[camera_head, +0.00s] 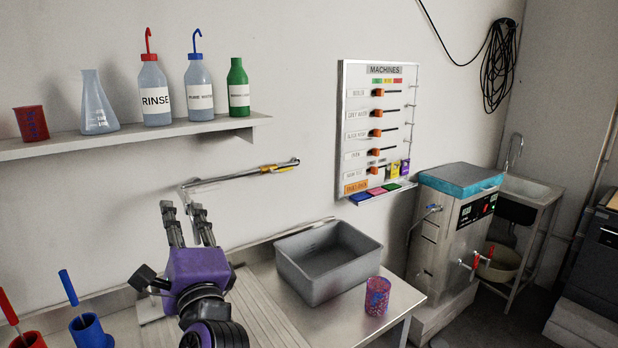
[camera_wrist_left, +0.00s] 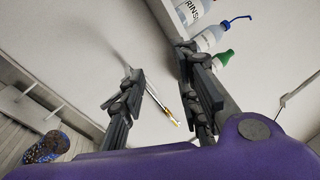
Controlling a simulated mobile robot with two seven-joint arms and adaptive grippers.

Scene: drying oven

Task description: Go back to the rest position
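My left gripper (camera_head: 187,222) is raised over the drainboard in the head view, its two fingers pointing up toward the wall. Its fingers are spread apart with nothing between them. The left wrist view shows the same open gripper (camera_wrist_left: 160,88), with the wall and a yellow-marked rod behind it. My right gripper does not show in either view.
A shelf (camera_head: 130,138) with a flask (camera_head: 97,110) and several bottles runs above my left gripper. A grey basin (camera_head: 328,262) and a patterned cup (camera_head: 377,296) stand on the counter to its right. A wall-mounted rod (camera_head: 240,175) is close behind the gripper.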

